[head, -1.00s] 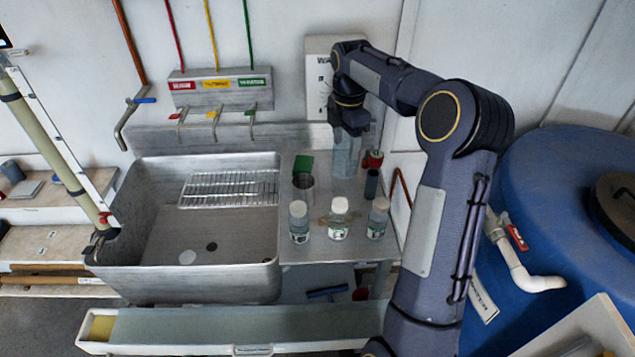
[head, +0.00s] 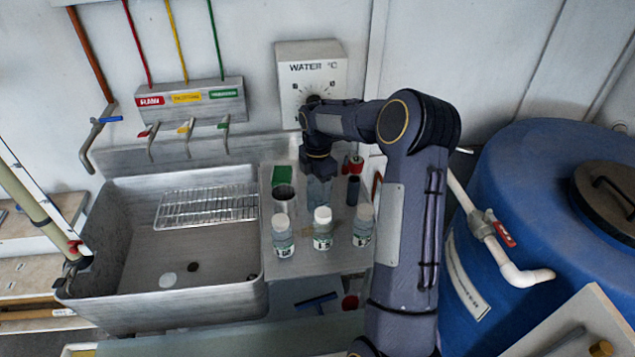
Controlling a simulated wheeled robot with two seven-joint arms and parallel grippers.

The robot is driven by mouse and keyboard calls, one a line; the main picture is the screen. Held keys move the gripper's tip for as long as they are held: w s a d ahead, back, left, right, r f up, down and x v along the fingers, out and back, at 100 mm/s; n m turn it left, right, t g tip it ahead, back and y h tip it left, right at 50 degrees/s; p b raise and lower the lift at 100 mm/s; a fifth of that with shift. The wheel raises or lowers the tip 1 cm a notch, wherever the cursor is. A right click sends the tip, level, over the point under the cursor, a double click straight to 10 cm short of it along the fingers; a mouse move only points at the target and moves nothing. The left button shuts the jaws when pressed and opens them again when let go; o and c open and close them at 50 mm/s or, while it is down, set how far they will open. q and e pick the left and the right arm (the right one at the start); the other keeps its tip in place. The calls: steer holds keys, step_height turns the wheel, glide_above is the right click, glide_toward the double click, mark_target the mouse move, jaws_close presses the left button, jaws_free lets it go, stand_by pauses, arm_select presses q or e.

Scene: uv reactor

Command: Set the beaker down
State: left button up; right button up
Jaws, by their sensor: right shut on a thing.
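The clear beaker (head: 318,191) is at the back of the steel drainboard (head: 345,262), right of the sink. My right gripper (head: 318,176) points down over it and is shut on it. The beaker's lower part is partly hidden behind the white-capped bottles, so I cannot tell whether its base touches the drainboard. My left gripper is not in view.
Several bottles, including a middle one (head: 323,232), stand in front of the beaker. A metal cup (head: 284,194) and green block (head: 283,174) are left of it; a dark cylinder (head: 352,190) is right. The sink (head: 120,240) holds a wire rack (head: 205,205).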

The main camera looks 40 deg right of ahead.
steer(key=shift+f, duration=0.2)
steer(key=o, duration=1)
